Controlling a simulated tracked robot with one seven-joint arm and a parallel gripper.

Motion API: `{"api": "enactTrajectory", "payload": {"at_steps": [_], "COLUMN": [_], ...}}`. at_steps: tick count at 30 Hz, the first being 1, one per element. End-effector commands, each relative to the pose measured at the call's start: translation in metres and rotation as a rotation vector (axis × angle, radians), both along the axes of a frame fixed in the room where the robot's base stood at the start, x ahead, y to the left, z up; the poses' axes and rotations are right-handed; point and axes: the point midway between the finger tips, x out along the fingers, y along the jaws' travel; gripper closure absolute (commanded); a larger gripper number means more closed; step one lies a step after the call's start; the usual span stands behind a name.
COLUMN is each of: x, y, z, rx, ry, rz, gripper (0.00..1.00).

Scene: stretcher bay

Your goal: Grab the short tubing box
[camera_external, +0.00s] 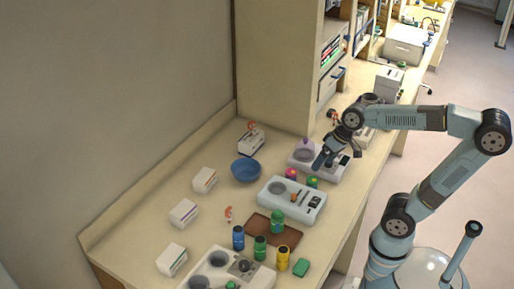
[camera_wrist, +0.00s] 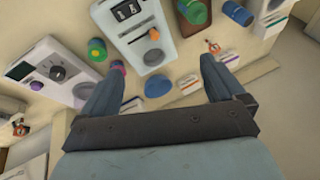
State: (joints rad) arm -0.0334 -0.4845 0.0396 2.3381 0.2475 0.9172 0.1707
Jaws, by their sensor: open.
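Several white boxes with coloured labels lie along the wall side of the bench; none can be told for sure as the short tubing box. In the external view they are one by the cabinet (camera_external: 251,145), one left of the bowl (camera_external: 205,180), one further forward (camera_external: 183,212) and one at the front (camera_external: 171,259). Two small boxes show in the wrist view, one beside the blue bowl (camera_wrist: 188,86) and one by the right finger (camera_wrist: 230,57). My gripper (camera_external: 326,160) is open and empty above the far white device; its fingers (camera_wrist: 158,78) show apart in the wrist view.
The far device (camera_wrist: 55,70) and middle device (camera_external: 290,207) stand near my gripper. The blue bowl (camera_external: 246,170) is towards the wall. Bottles stand around a brown tray (camera_external: 285,237). The tall cabinet (camera_external: 280,70) rises at the back.

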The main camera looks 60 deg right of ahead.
Motion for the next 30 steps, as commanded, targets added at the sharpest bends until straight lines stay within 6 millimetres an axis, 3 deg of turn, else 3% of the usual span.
{"api": "enactTrajectory", "payload": {"at_steps": [14,30], "x": [0.111,0.227], "y": [0.097,0.216], "z": [-0.012,-0.062], "rx": [0.336,0.672], "ry": [0.254,0.624], "rz": [-0.198,-0.466], "gripper": [0.04,0.04]}}
